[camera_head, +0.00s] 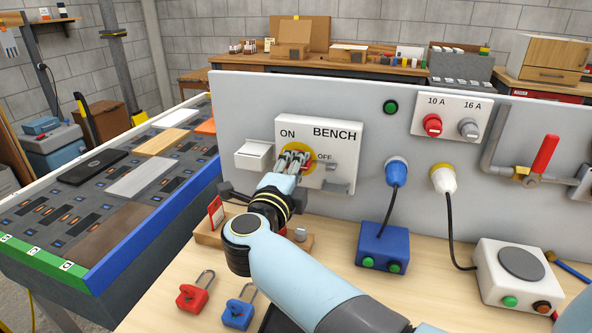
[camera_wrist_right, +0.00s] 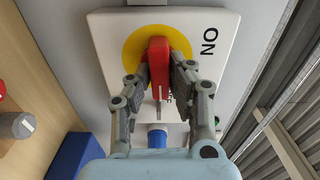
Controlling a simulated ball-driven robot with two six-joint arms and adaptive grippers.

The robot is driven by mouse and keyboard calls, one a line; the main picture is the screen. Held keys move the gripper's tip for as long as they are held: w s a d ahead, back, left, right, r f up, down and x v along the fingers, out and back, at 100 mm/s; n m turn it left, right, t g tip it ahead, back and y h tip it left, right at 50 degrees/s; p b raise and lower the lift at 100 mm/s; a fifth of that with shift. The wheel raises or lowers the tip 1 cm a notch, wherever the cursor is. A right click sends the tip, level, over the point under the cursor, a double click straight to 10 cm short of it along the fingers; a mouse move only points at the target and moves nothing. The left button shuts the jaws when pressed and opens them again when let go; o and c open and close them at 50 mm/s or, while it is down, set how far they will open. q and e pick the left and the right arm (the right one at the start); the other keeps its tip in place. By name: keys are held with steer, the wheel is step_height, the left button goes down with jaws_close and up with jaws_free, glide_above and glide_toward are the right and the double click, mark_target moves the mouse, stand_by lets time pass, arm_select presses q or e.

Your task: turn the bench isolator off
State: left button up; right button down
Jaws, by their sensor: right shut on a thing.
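The bench isolator is a white box (camera_head: 345,150) lettered BENCH, ON and OFF, mounted on the grey panel. Its round yellow plate (camera_head: 296,147) shows around my right gripper (camera_head: 291,160) in the head view. In the right wrist view, the red handle (camera_wrist_right: 159,62) stands in front of the yellow plate (camera_wrist_right: 133,48). My right gripper (camera_wrist_right: 160,78) is shut on this handle, one finger on each side. The handle's long side runs toward the partly hidden small lettering, away from ON. My left gripper is not in view.
A red padlock (camera_head: 193,293) and a blue padlock (camera_head: 239,308) lie on the bench below. A blue box (camera_head: 382,246) and a white box (camera_head: 517,272) have cables plugged into the panel. A red-handled valve (camera_head: 545,157) is at the right. A parts table (camera_head: 128,235) stands left.

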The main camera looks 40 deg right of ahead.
steer(key=shift+f+m, duration=0.1)
steer(key=shift+m, duration=0.2)
stand_by(0.4)
steer(key=c, duration=1.2)
jaws_free()
steer(key=shift+c, duration=0.2)
